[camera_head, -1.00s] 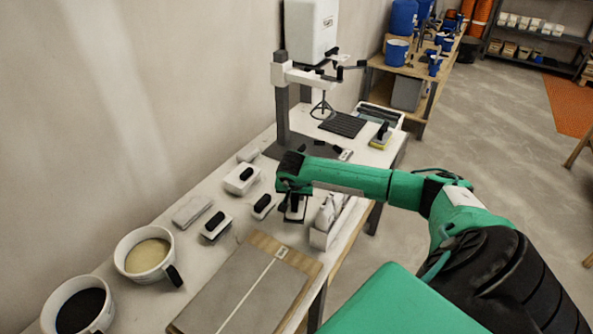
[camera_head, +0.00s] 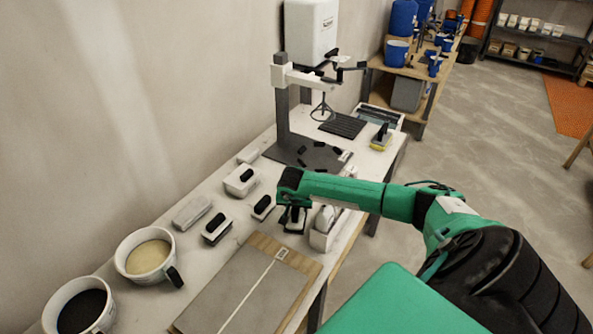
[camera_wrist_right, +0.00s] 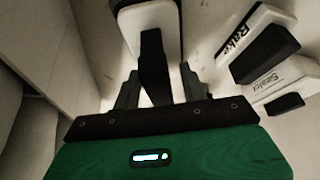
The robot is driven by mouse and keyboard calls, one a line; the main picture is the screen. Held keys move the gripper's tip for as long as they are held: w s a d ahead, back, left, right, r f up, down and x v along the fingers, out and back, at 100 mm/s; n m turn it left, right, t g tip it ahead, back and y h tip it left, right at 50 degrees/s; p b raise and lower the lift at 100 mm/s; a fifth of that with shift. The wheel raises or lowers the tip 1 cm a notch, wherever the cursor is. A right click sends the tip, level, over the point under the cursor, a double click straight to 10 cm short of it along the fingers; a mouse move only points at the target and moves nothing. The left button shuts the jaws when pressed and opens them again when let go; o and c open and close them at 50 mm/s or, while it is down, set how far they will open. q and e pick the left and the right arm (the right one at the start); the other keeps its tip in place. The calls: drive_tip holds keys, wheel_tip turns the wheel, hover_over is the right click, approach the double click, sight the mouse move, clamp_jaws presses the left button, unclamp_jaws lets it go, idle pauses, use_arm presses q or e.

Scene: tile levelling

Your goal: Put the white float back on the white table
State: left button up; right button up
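My right gripper (camera_head: 294,214) points down over a white float (camera_head: 295,226) with a black handle, at the table's right side just behind the tiled board. The right wrist view shows this white float (camera_wrist_right: 170,18) at the top. Its black handle (camera_wrist_right: 153,68) lies between the two dark fingers (camera_wrist_right: 160,85). I cannot tell whether the fingers press on it or whether the float's base touches the table. The white table (camera_head: 225,262) runs along the wall. My left gripper is not in view.
Other white blocks with black handles (camera_head: 240,180) (camera_head: 217,226) (camera_head: 262,206) stand left of the gripper. A white tray (camera_head: 318,240) is close on its right. The tiled board (camera_head: 245,290) and two buckets (camera_head: 145,255) (camera_head: 80,305) are nearer. A grey plate (camera_head: 308,156) lies behind.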

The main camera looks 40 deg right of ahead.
drive_tip(key=shift+r, duration=0.15)
drive_tip(key=shift+r, duration=0.15)
drive_tip(key=b+v, duration=0.3)
drive_tip(key=v, duration=0.8)
drive_tip(key=shift+a+r, duration=0.15)
drive_tip(key=shift+r, duration=0.2)
drive_tip(key=shift+s, duration=0.15)
